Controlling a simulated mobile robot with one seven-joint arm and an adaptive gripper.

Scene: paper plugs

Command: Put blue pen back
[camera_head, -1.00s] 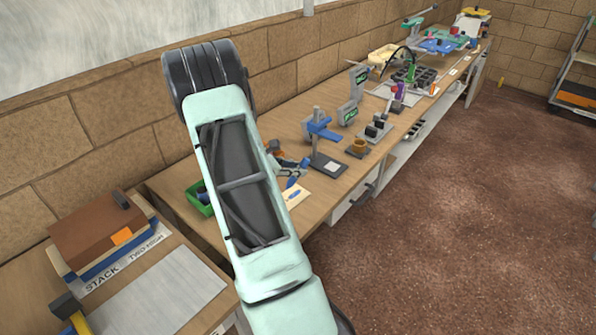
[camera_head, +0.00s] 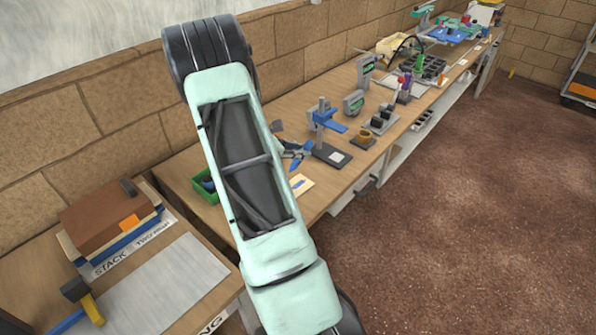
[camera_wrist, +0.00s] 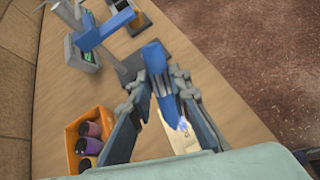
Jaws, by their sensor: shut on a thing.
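My gripper (camera_wrist: 158,82) reaches over the bench in the wrist view, its two grey fingers with blue inner faces close around a blue thing. That thing looks like the blue pen (camera_wrist: 154,56), though its shape is blurred. In the head view my gripper (camera_head: 290,150) is partly hidden behind my arm, above the bench. A pale card (camera_head: 302,184) with a blue mark lies on the bench just in front of it. In the wrist view the card (camera_wrist: 188,140) shows beneath and between the fingers.
A blue and grey stand (camera_head: 325,130) is close on the right. Stacked boxes (camera_head: 105,215) sit on the left table.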

